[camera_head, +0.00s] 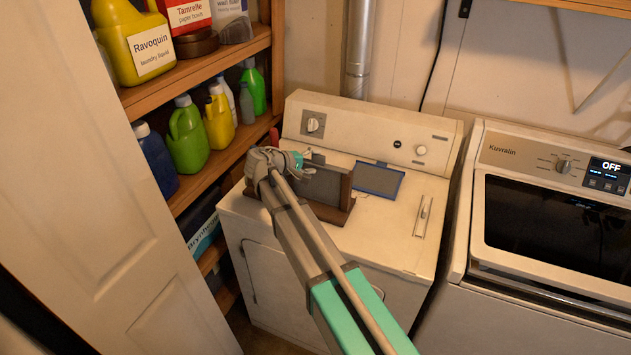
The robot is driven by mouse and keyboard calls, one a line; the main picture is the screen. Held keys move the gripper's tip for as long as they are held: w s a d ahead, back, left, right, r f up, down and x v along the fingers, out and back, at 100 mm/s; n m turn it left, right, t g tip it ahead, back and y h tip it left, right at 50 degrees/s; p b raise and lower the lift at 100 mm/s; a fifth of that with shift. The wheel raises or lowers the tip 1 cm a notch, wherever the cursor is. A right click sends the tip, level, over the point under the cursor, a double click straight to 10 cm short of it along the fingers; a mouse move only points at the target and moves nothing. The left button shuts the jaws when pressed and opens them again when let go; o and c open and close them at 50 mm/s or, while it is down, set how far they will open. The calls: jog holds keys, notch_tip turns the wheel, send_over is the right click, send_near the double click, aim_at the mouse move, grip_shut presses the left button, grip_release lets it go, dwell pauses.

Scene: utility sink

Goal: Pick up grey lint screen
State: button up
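A grey lint screen (325,187) stands upright in a brown wooden holder (345,196) on top of the white dryer (385,238). A second flat screen with a blue frame (378,181) lies on the dryer top, just right of the holder. My gripper (290,163) is at the upper left of the grey screen, close to its edge. My arm reaches up from the lower right and covers the left part of the holder. The fingers are small and partly hidden, so I cannot tell if they touch the screen or how far apart they are.
A narrow slot panel (424,216) is on the dryer's right top. The dryer's control panel (368,136) rises behind. Shelves with several bottles (187,136) stand close on the left, beside a white door (110,180). A washer (550,230) stands on the right.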

jog(key=shift+s, duration=0.15)
grip_shut()
jog(key=shift+r, duration=0.15)
jog(key=shift+r+p, duration=0.35)
jog(key=shift+p, duration=0.25)
notch_tip(320, 180, up, 17)
jog(key=p, duration=1.6)
jog(key=shift+p, duration=0.4)
